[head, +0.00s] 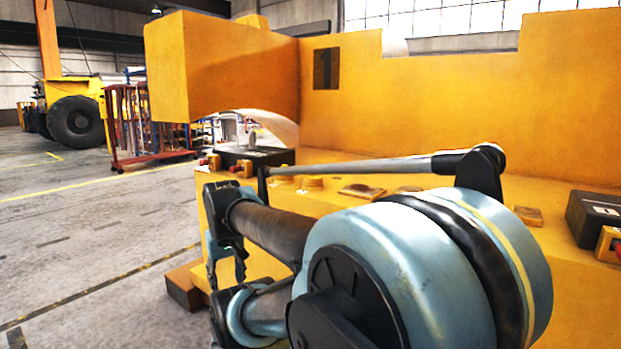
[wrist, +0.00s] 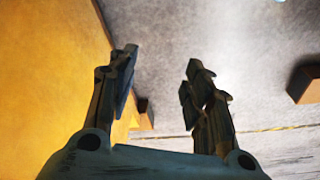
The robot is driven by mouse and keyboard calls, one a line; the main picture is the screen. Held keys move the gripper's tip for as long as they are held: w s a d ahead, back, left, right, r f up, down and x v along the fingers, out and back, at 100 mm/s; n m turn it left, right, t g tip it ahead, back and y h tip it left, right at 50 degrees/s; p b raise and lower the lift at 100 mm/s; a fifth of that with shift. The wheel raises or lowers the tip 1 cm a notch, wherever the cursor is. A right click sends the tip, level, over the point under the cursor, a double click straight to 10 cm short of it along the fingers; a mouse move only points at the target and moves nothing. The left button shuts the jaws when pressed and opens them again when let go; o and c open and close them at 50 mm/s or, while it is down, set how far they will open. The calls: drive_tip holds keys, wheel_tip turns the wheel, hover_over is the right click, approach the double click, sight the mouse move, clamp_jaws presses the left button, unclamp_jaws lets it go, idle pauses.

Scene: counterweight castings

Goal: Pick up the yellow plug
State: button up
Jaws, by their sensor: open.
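Small round yellow pieces (head: 312,183) sit on the ledge of the big yellow casting (head: 410,110) in the head view, partly behind my arm. One of them may be the yellow plug; I cannot tell for sure. My gripper (wrist: 160,65) is open in the wrist view, with nothing between its two dark fingers. It hangs over the grey floor, beside the casting's yellow face at left. No plug shows in the wrist view. In the head view my arm covers the ledge's front and I cannot clearly make out the fingers.
A dark box (head: 252,155) stands at the ledge's far left end, with small red-and-yellow parts near it. Flat brownish pieces (head: 362,191) lie along the ledge. Another dark box (head: 595,218) is at right. A brown block (head: 186,286) sits low beside the casting. Open floor lies left.

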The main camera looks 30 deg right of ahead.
drive_tip(key=w+d+r+m, duration=0.2)
drive_tip(key=w+d+r, duration=0.3)
drive_tip(key=r, duration=0.3)
drive_tip(key=w+d+r+m+g, duration=0.1)
drive_tip(key=w+d+r, duration=0.45)
drive_tip(key=r, duration=0.25)
drive_tip(key=w+d+r+m, duration=0.2)
drive_tip(key=w+d+r, duration=0.3)
drive_tip(key=r, duration=0.3)
drive_tip(key=w+d+r+m, duration=0.3)
drive_tip(key=w+d+r, duration=0.2)
drive_tip(key=d+r, duration=0.55)
drive_tip(key=w+d+r+m+g, duration=0.1)
drive_tip(key=d+r+m, duration=0.15)
drive_tip(key=d, duration=1.25)
wheel_tip(320, 180, down, 11)
drive_tip(key=shift+w+r, duration=0.15)
drive_tip(key=shift+r, duration=0.05)
drive_tip(key=shift+w+a+f, duration=0.1)
drive_tip(key=shift+a+f, duration=0.1)
drive_tip(key=shift+f, duration=1.15)
drive_tip(key=shift+a+f, duration=0.2)
drive_tip(key=shift+f, duration=1.15)
drive_tip(key=c, duration=1)
